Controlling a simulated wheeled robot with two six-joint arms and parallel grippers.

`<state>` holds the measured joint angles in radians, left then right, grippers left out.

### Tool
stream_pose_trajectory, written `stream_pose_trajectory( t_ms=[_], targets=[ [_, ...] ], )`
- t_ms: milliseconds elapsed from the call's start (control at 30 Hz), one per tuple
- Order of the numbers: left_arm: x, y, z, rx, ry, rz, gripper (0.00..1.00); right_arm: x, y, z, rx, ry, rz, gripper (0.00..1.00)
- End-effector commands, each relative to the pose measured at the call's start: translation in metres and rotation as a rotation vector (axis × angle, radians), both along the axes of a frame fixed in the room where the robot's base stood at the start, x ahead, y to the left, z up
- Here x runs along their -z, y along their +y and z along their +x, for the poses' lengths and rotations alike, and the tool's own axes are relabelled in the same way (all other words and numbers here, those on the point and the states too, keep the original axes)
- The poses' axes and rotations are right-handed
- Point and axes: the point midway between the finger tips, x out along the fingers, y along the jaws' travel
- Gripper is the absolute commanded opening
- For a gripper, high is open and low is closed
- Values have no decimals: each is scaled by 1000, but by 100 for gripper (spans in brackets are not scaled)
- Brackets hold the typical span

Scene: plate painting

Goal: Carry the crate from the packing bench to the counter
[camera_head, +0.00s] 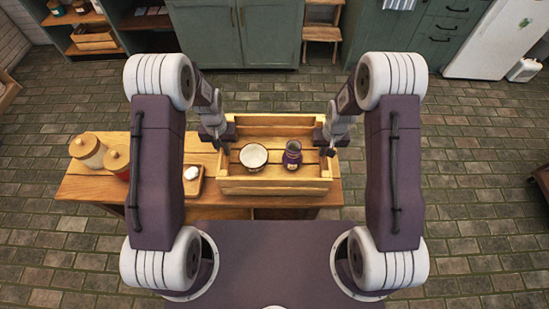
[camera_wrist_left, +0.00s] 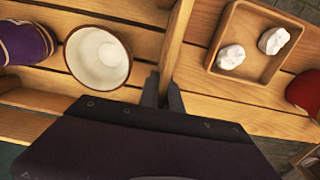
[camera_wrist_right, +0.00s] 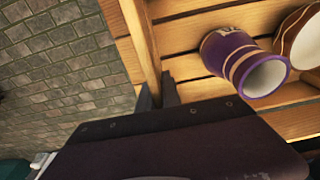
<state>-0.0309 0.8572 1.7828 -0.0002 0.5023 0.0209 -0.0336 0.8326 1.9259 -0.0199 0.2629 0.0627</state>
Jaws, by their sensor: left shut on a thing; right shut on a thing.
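The wooden crate (camera_head: 275,187) sits on the packing bench (camera_head: 85,187), toward its right end. Inside it stand a white cup or bowl with a brown rim (camera_head: 253,156) and a purple vase (camera_head: 292,155). My left gripper (camera_head: 222,146) is shut on the crate's left wall; that wall (camera_wrist_left: 178,38) runs between its fingers in the left wrist view. My right gripper (camera_head: 327,147) is shut on the crate's right wall, which shows in the right wrist view (camera_wrist_right: 138,35). I cannot tell whether the crate is lifted off the bench. The counter cannot be made out for certain.
Left of the crate, a small wooden tray (camera_head: 200,184) holds white lumps. A cream jar (camera_head: 88,151) and a red jar (camera_head: 118,162) stand further left. Green cabinets (camera_head: 237,35) and a wooden stool (camera_head: 322,30) are at the back. Tiled floor lies open on the right.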

Motion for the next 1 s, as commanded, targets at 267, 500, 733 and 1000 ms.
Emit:
stream_pose_trajectory(
  t_ms=[267,500,733,1000],
  targets=[
    [-19,0,1,0,-4,0,0,-19,0,1,0,-3,0,0],
    [-48,0,1,0,-3,0,0,-48,0,1,0,-3,0,0],
    [-52,0,1,0,-3,0,0,-52,0,1,0,-3,0,0],
    [-51,0,1,0,-3,0,0,-51,0,1,0,-3,0,0]
  ],
)
